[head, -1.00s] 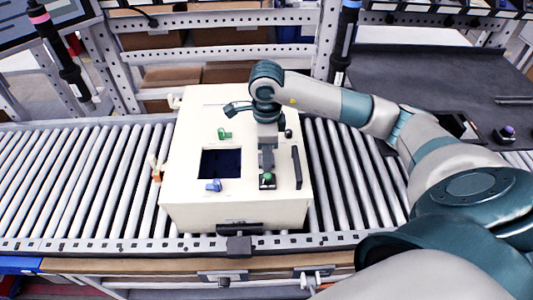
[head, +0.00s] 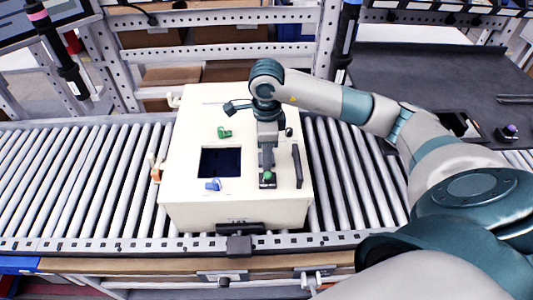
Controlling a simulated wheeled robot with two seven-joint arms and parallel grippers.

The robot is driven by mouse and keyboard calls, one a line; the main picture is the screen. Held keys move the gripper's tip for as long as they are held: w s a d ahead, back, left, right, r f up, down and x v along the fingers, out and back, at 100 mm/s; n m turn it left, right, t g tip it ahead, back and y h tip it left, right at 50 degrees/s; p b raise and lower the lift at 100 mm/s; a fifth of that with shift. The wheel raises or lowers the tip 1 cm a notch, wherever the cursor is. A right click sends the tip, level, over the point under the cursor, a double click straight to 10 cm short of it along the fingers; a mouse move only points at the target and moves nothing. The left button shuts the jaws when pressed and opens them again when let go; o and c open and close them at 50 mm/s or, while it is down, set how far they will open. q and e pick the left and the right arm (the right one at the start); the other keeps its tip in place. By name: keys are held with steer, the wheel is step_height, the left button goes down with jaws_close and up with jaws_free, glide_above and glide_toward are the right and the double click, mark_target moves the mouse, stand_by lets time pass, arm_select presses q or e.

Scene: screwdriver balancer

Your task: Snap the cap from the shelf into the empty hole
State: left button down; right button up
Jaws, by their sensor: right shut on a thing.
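My right gripper (head: 267,184) points down onto the front right part of the top of a cream box (head: 185,140). It is shut on a small green cap (head: 267,175), seen between its dark fingers at or just above the surface. I cannot tell whether the cap is seated. No empty hole shows; the spot under the gripper is hidden. A green knob (head: 224,132) stands behind the dark square window (head: 220,162) of the box, and a blue knob (head: 213,184) stands in front of it. My left gripper is out of view.
The box stands on a roller conveyor (head: 90,180). A black handle (head: 297,166) lies just right of my right gripper. A dark shelf (head: 420,80) at the right carries a purple-topped piece in a black holder (head: 507,133). The rollers left of the box are clear.

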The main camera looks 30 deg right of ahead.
stand_by(0.4)
steer(key=o, duration=1.3)
steer(key=shift+c, duration=0.2)
steer(key=shift+r, duration=0.15)
steer(key=shift+r+b, duration=0.35)
steer(key=shift+r, duration=0.25)
step_height(320, 180, up, 16)
steer(key=b, duration=0.2)
steer(key=shift+b, duration=0.35)
